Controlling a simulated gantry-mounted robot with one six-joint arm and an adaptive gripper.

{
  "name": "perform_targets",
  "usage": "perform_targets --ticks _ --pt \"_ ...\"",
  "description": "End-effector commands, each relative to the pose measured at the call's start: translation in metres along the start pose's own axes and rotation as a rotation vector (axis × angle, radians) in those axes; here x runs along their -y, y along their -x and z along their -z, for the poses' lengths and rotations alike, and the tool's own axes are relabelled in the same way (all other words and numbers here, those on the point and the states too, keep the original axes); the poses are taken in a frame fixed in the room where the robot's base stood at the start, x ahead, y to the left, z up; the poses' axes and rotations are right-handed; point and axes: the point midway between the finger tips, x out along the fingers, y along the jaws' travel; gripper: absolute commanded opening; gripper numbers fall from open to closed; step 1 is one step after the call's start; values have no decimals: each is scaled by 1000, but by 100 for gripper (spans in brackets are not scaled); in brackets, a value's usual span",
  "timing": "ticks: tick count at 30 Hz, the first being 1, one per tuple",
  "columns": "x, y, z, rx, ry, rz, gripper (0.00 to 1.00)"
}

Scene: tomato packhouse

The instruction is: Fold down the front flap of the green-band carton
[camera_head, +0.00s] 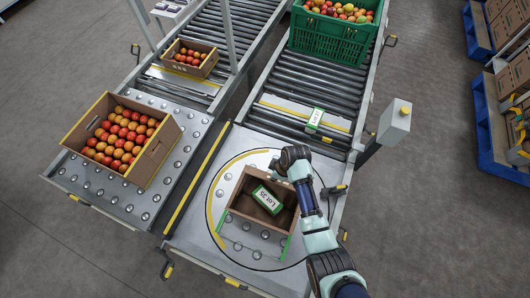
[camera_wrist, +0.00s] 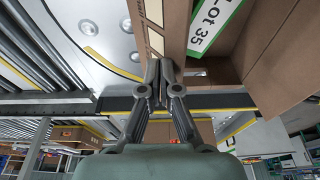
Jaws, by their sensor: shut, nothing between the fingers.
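The green-band carton (camera_head: 236,192) stands open-topped on the round turntable plate in the head view. Its brown inside shows, and green edging (camera_head: 284,246) marks its near side. A white and green "Lot 35" card (camera_head: 267,199) shows within its outline; it also appears in the wrist view (camera_wrist: 213,27). In the wrist view a brown carton panel (camera_wrist: 178,30) stands just beyond my fingers, and a larger brown panel (camera_wrist: 285,65) slants at right. My gripper (camera_wrist: 163,82) is shut and empty, close beside the panel; contact is unclear. The head view shows my wrist over the carton's far right corner.
A yellow-edged carton of tomatoes (camera_head: 151,164) sits on the left ball table. A green crate of tomatoes (camera_head: 325,40) stands on the rear roller conveyor, with a "Lot 27" card (camera_head: 315,118) nearer. A grey post box (camera_head: 395,118) stands right of the conveyor.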

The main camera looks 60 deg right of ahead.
Motion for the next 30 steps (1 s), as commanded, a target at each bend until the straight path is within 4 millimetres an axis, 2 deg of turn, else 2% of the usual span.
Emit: perform_targets --ticks 7,30 --pt "3 -2 -1 0 0 1 0" --pt "35 -26 -7 0 0 0 0"
